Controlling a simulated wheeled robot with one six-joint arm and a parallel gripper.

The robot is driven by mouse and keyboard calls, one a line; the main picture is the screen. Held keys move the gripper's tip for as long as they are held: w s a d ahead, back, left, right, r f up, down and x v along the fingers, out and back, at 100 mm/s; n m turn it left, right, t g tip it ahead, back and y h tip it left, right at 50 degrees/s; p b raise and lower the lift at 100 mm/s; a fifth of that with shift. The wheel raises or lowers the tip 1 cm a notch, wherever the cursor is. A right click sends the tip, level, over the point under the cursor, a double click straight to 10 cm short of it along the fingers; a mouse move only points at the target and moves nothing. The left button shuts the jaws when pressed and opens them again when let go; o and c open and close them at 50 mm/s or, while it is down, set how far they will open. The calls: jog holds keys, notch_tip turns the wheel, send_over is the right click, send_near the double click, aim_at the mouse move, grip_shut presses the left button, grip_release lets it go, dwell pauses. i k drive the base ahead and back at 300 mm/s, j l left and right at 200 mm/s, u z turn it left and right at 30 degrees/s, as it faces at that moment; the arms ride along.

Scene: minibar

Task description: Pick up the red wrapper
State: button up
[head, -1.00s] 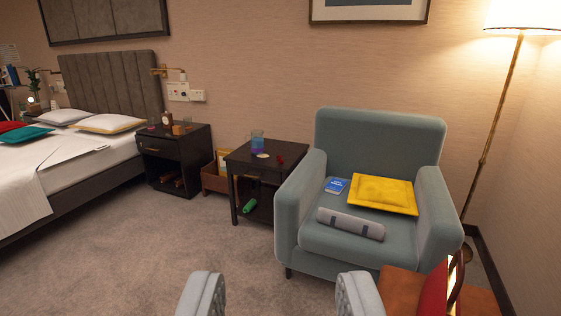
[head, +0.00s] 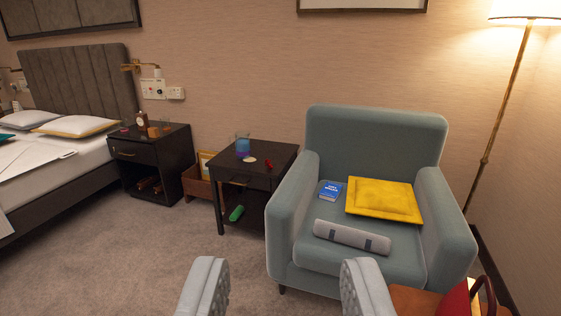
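A small red item (head: 268,163), which looks like the red wrapper, lies on top of the dark side table (head: 284,156) left of the armchair. It is too small to make out in detail. A pale round item (head: 249,159) and a glass with blue in it (head: 242,146) are close to its left. My gripper (head: 285,290) is open and empty at the bottom of the head view, well short of the table.
A blue-grey armchair (head: 372,135) holds a yellow cushion (head: 384,199), a blue book (head: 330,190) and a grey roll (head: 351,237). A green item (head: 236,213) sits on the table's lower shelf. A dark nightstand (head: 150,150) and bed stand left. Carpet (head: 130,250) is clear in front.

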aim_at(268, 162)
jog(key=i+j+z, duration=0.1)
jog(key=i+j, duration=0.15)
jog(key=i, duration=0.15)
jog(key=i+j+z, duration=0.15)
jog(key=i+j, duration=0.2)
jog(key=i+j+z, duration=0.1)
jog(key=i+j, duration=0.25)
jog(key=i+j+z, duration=0.15)
jog(key=i+j, duration=0.2)
jog(key=i+j+z, duration=0.1)
jog(key=i+j, duration=0.35)
jog(key=i+j+z, duration=0.15)
jog(key=i+j, duration=0.2)
jog(key=i+j+z, duration=0.1)
jog(key=i+j, duration=0.2)
jog(key=j, duration=0.3)
jog(key=i+j+z, duration=0.15)
jog(key=i+j, duration=0.15)
jog(key=j, duration=0.2)
